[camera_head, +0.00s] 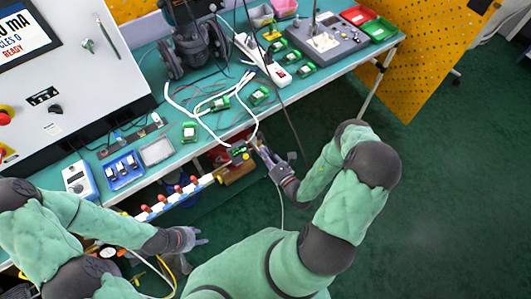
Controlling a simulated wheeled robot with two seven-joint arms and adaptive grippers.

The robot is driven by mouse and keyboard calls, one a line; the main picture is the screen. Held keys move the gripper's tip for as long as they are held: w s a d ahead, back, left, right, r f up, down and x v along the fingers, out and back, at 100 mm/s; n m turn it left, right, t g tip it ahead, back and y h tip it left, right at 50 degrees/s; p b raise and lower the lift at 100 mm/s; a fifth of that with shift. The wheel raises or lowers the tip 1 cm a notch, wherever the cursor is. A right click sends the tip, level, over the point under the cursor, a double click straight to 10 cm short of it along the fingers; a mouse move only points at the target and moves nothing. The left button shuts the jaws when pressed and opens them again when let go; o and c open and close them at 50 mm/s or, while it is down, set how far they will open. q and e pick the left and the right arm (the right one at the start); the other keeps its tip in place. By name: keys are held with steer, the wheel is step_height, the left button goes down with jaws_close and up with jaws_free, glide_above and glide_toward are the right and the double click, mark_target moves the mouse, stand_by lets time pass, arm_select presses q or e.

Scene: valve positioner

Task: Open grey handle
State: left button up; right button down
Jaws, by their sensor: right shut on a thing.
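My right gripper (261,148) is at the table's front edge, near the right end of the valve manifold. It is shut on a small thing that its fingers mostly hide. A small green module (238,152) is just left of its fingertips. A small grey part (291,157) shows just right of the gripper; I cannot tell whether it is the grey handle. A manifold (172,202) with several red-topped valves runs along below the table's front edge. My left gripper (200,236) is open and empty, below and right of the manifold's left end.
The green table (215,118) carries white cables (205,105), a power strip (262,60) and several green modules (189,131). A control cabinet (85,75) stands at the left. A yellow perforated panel (425,50) is at the back right. The green floor at the right is clear.

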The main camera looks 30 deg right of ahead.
steer(key=shift+f, duration=0.1)
steer(key=c, duration=1.2)
jaws_free()
steer(key=s, duration=1.2)
steer(key=shift+d, duration=0.45)
